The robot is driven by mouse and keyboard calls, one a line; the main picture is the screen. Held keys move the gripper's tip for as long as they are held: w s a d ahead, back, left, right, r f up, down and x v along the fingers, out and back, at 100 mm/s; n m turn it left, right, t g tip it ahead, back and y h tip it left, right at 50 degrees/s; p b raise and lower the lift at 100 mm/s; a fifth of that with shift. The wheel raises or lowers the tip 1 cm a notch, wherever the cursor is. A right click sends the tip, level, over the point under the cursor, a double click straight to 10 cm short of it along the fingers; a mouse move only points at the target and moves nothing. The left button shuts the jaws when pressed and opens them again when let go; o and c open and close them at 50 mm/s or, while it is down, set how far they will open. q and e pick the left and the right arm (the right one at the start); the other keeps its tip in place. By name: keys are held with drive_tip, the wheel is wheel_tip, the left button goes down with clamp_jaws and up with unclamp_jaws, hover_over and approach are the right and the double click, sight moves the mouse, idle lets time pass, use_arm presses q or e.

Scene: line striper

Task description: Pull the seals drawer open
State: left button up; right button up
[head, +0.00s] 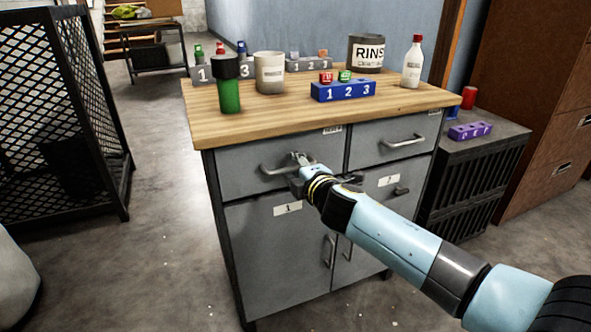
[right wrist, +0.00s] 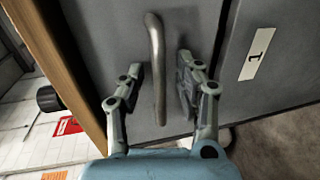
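The grey cabinet has two shut top drawers. The left drawer (head: 238,174) has a bar handle (head: 268,171), which also shows as a pale metal bar in the right wrist view (right wrist: 156,100). The right drawer (head: 372,148) has its own handle (head: 405,141). The small labels at the drawers' upper right corners are too small to read, so I cannot tell which names seals. My right gripper (head: 301,160) is at the left drawer's handle. In the right wrist view its fingers (right wrist: 160,72) are open, one on each side of the bar, with gaps visible. My left gripper is out of view.
The wooden top (head: 290,107) holds a green bottle (head: 229,95), a cup (head: 269,74), a blue numbered block (head: 343,92), a rinse tub (head: 366,56) and a white bottle (head: 412,65). A mesh cage (head: 60,110) stands left. The floor before the cabinet's left side is clear.

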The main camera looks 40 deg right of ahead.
drive_tip(key=shift+c, duration=0.2)
clamp_jaws()
idle(0.4)
